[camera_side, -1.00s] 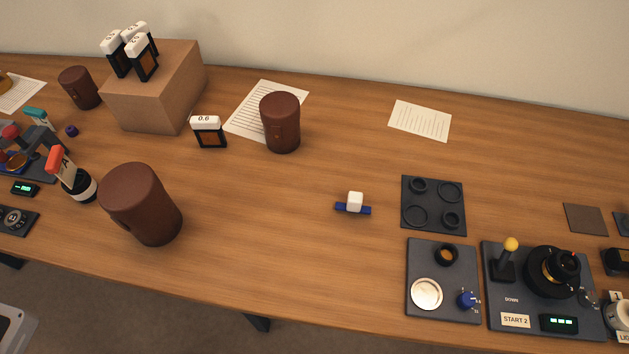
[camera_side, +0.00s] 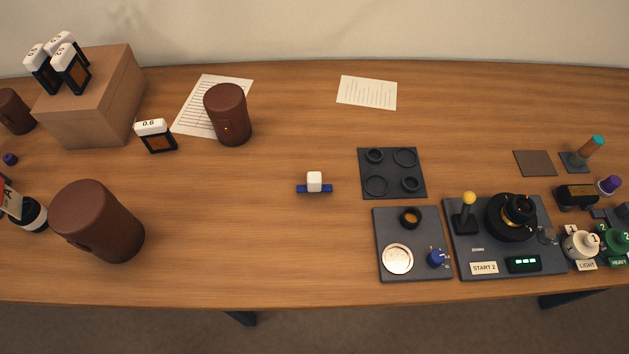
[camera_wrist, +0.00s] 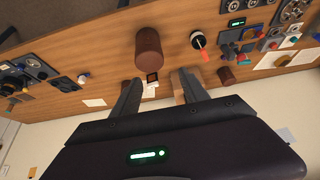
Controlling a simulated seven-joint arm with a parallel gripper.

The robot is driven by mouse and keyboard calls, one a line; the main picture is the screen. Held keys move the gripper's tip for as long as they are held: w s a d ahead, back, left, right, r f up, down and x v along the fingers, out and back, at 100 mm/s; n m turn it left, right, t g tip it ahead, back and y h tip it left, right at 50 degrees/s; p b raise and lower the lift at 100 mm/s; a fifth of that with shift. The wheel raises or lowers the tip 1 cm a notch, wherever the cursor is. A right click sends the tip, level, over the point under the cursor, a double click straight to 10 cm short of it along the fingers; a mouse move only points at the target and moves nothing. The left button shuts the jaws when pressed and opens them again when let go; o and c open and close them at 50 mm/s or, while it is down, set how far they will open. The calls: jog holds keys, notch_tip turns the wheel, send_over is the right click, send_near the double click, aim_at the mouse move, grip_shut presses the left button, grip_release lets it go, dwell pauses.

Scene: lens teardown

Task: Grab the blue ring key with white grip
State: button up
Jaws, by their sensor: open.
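The blue ring key with its white grip (camera_side: 314,183) lies on the wooden table, left of the dark tray with round recesses. Its blue bar is flat on the wood and the white block stands up from it. In the wrist view a small pale thing (camera_wrist: 84,78) near the table edge may be the same key, but it is too small to be sure. My gripper (camera_wrist: 157,84) shows only in the wrist view. Its two fingers are apart with nothing held between them, well away from the table top.
The recessed tray (camera_side: 418,190) and a grey panel with a silver disc (camera_side: 384,230) stand right of the key. A large brown cylinder (camera_side: 97,221) and a smaller one (camera_side: 228,114) stand to its left. The wood around the key is clear.

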aim_at(314, 180)
jog(key=w+d+f+n+g+h, duration=0.25)
jog(key=w+d, duration=0.35)
jog(key=d, duration=0.3)
jog(key=w+d+f+n+g+h, duration=0.2)
jog(key=w+d+g+h, duration=0.15)
jog(key=w+d, duration=0.4)
jog(key=w+d+f+n+g+h, duration=0.25)
jog(key=w+d+h, duration=0.2)
jog(key=d, duration=0.65)
jog(key=w+d+f+n+t+h, duration=0.1)
jog(key=w+d+f+n, duration=0.1)
jog(key=f, duration=0.5)
jog(key=w+d+f+n+t+h, duration=0.1)
jog(key=w+d+f+n, duration=0.2)
jog(key=f+n, duration=0.2)
jog(key=w+d+f+n+t+h, duration=0.1)
jog(key=w+d+f+n, duration=0.1)
jog(key=f, duration=0.7)
jog(key=shift+w+d+f+n, duration=0.15)
jog(key=shift+w+d+n, duration=0.05)
jog(key=shift+d+n, duration=0.6)
jog(key=x, duration=0.6)
jog(key=shift+s+f, duration=0.3)
jog(key=shift+s, duration=0.05)
jog(key=shift+d+f, duration=0.1)
jog(key=shift+d, duration=0.35)
grip_shut()
